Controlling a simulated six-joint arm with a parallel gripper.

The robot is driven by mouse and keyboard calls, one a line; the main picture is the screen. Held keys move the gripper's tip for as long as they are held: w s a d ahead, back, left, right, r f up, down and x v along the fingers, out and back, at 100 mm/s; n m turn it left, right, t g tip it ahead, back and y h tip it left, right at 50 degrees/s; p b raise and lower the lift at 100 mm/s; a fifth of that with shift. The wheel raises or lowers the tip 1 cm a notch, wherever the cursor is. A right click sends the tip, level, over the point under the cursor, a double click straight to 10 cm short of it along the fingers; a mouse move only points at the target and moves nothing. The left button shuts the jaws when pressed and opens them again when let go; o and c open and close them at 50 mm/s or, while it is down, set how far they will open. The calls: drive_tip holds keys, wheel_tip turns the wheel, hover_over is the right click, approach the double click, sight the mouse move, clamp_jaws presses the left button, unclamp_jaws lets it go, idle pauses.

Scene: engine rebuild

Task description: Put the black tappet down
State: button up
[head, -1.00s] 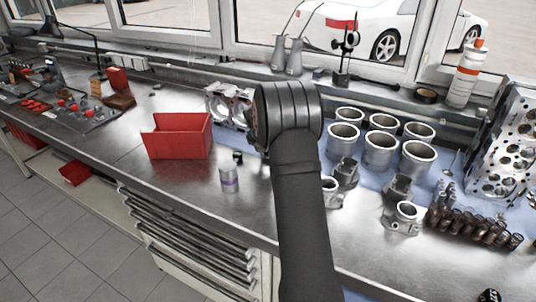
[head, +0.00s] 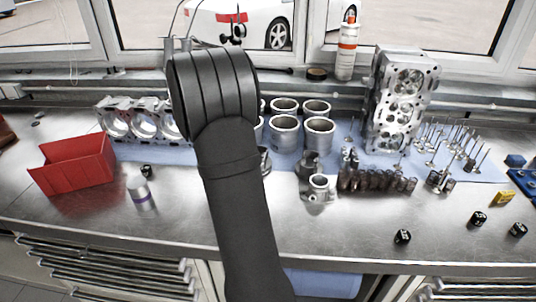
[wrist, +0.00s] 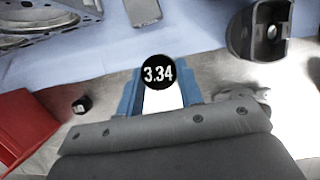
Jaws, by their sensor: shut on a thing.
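In the wrist view, a round black tappet (wrist: 157,73) marked 3.34 in white sits between the blue fingers of my gripper (wrist: 158,88). The gripper is shut on it. My own arm hides the gripper and this tappet in the head view. Another small black tappet (head: 147,171) stands on the bench by the red bin, also seen in the wrist view (wrist: 81,105). More black tappets stand at the right front of the bench: one (head: 403,237), another (head: 478,218) and a third (head: 517,230). I cannot tell the held tappet's height above the bench.
Metal cylinders (head: 285,135), dark springs (head: 375,181), a cylinder head (head: 402,100) and upright valves (head: 455,145) crowd the blue mat. Bare metal lies along the bench front.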

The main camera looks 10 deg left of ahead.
drive_tip(key=s+d+m+g+h, duration=0.15)
drive_tip(key=d+m, duration=0.45)
drive_tip(key=d, duration=1.5)
drive_tip(key=s+d+m+g+h, duration=0.1)
drive_tip(key=d+m+h, duration=0.35)
drive_tip(key=d, duration=1.75)
drive_tip(key=s+d+m+g+y, duration=0.1)
drive_tip(key=s+d+m, duration=0.3)
drive_tip(key=s+d, duration=0.3)
drive_tip(key=s+d+m+g, duration=0.1)
drive_tip(key=s+d+m, duration=0.3)
drive_tip(key=d, duration=0.6)
drive_tip(key=s+d+m+g+y, duration=0.1)
drive_tip(key=s+d+m, duration=0.4)
drive_tip(key=s, duration=0.4)
drive_tip(key=s+d+m+g, duration=0.2)
drive_tip(key=s+d, duration=0.5)
drive_tip(key=s, duration=0.2)
hover_over(433, 232)
drive_tip(key=a, duration=0.1)
drive_tip(key=f, duration=0.6)
drive_tip(key=shift+w+f, duration=0.3)
drive_tip(key=shift+w, duration=0.1)
drive_tip(key=shift+w+a+f, duration=0.1)
drive_tip(key=shift+f, duration=1.95)
drive_tip(key=shift+f, duration=0.15)
